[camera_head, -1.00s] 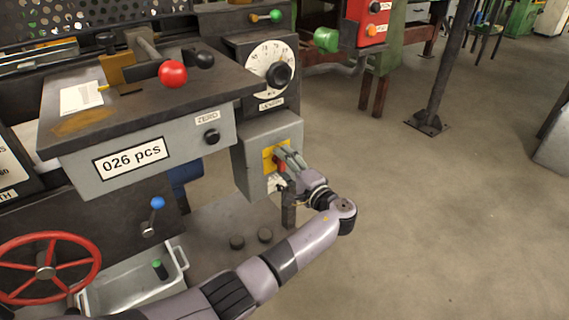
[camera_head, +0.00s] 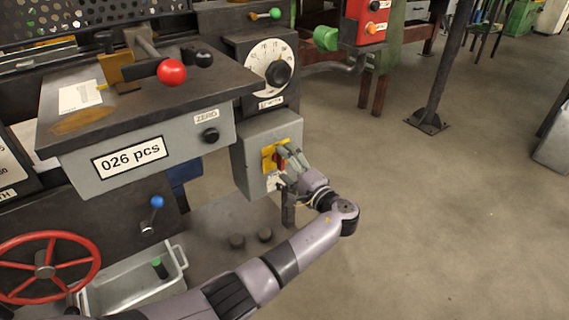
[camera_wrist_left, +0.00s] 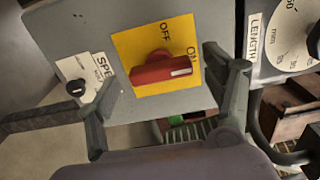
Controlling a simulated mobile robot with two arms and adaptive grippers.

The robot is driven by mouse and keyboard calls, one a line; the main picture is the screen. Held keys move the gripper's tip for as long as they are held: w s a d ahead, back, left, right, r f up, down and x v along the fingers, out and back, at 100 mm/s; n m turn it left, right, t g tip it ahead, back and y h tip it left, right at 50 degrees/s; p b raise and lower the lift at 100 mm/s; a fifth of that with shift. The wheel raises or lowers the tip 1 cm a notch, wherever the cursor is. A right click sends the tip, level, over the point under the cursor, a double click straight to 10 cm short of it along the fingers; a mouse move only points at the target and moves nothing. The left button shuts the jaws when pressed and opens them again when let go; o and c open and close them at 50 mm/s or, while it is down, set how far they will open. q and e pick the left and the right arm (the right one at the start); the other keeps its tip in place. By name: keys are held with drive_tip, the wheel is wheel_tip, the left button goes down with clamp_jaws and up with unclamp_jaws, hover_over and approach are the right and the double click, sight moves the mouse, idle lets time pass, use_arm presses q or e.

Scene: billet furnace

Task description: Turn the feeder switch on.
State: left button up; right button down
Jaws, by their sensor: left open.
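The feeder switch is a red knob (camera_head: 280,161) on a yellow plate (camera_head: 267,156), on the front of a grey box (camera_head: 258,130). In the left wrist view, the red knob (camera_wrist_left: 160,72) has a white line at its right end, close to the ON lettering (camera_wrist_left: 192,56); OFF (camera_wrist_left: 165,29) is printed above the knob. My left gripper (camera_head: 290,165) is at the switch, partly covering it. In the left wrist view my left gripper (camera_wrist_left: 163,75) is open, with one finger on each side of the knob; gaps show on both sides. My right gripper is not in view.
A SPEED dial (camera_wrist_left: 76,88) sits beside the switch plate. The LENGTH dial (camera_head: 278,75) is above the box. A counter panel (camera_head: 130,157) reading 026 pcs, a red ball knob (camera_head: 172,73) and a red handwheel (camera_head: 45,270) are left. Open floor lies right.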

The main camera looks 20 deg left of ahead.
use_arm(q)
drive_tip(key=v, duration=0.6)
drive_tip(key=shift+s+d, duration=0.2)
drive_tip(key=shift+d, duration=0.15)
